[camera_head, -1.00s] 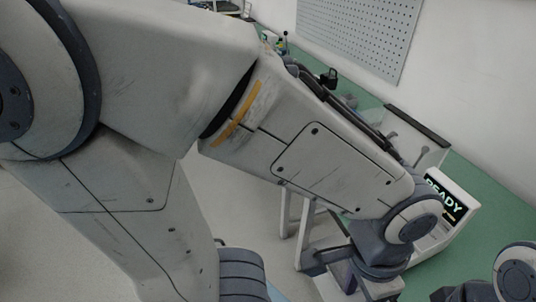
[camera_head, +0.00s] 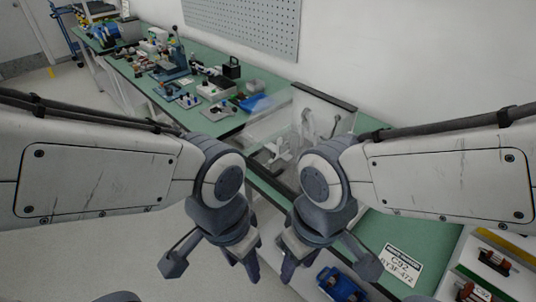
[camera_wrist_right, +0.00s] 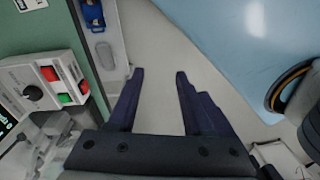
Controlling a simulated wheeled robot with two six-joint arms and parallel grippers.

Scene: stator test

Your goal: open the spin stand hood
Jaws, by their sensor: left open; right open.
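The spin stand's clear hood (camera_head: 290,118) is at the middle of the head view, beyond both grippers, with a dark bar along its far top edge. White parts (camera_head: 277,153) show through or beside its clear panels. My arms hide its near lower part, and I cannot tell whether it is fully down. My left gripper (camera_head: 213,262) is open and empty, left of and nearer than the stand. My right gripper (camera_head: 328,264) is open and empty in front of the stand; its spread dark fingers also show in the right wrist view (camera_wrist_right: 157,82).
A control box (camera_wrist_right: 45,83) with a black knob and red and green buttons is at left in the right wrist view. A labelled card (camera_head: 401,264) lies on the green bench. Tools crowd the bench's far left.

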